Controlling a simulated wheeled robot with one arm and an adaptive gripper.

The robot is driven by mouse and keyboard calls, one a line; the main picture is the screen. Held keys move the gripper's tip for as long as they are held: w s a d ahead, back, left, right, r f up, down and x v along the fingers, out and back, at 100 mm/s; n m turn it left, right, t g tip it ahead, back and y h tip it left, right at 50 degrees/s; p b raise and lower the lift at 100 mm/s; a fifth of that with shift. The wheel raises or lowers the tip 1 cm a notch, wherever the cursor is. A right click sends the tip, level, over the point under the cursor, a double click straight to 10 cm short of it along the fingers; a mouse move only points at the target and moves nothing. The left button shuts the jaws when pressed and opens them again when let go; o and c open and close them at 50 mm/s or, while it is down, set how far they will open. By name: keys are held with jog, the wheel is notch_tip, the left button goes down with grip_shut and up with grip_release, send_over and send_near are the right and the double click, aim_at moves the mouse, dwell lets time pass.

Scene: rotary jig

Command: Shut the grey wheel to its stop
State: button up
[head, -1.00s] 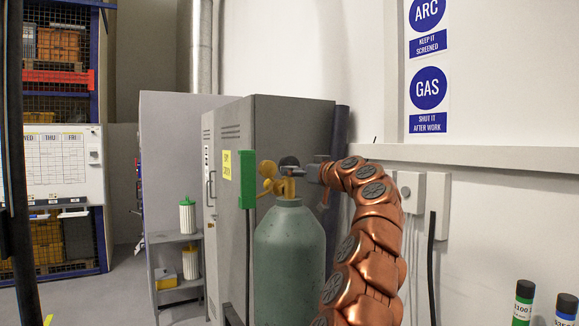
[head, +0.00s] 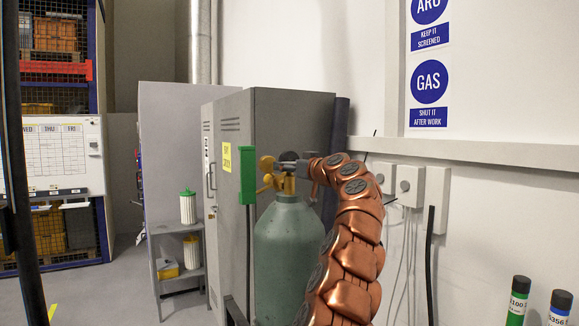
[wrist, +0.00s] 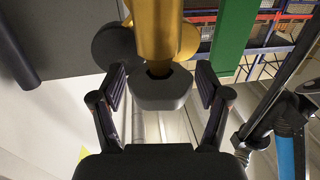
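The grey wheel (wrist: 163,90) is a rounded knob on the end of a brass valve body (wrist: 158,35) in the wrist view. My gripper (wrist: 161,88) has its two dark finger pads on either side of the wheel. A narrow gap shows between each pad and the wheel, so it looks open around it, not pressed on it. In the head view, my gripper (head: 300,166) is at the brass valve on top of a green gas cylinder (head: 285,250). The wheel is small and largely hidden by the gripper there.
A green block (head: 247,177) stands left of the valve, and a grey cabinet (head: 285,115) is behind it. A dark round part (wrist: 114,45) and a yellow one (wrist: 188,41) flank the valve body. Wall boxes (head: 410,185) are to the right.

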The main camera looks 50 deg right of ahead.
jog(key=c, duration=0.9)
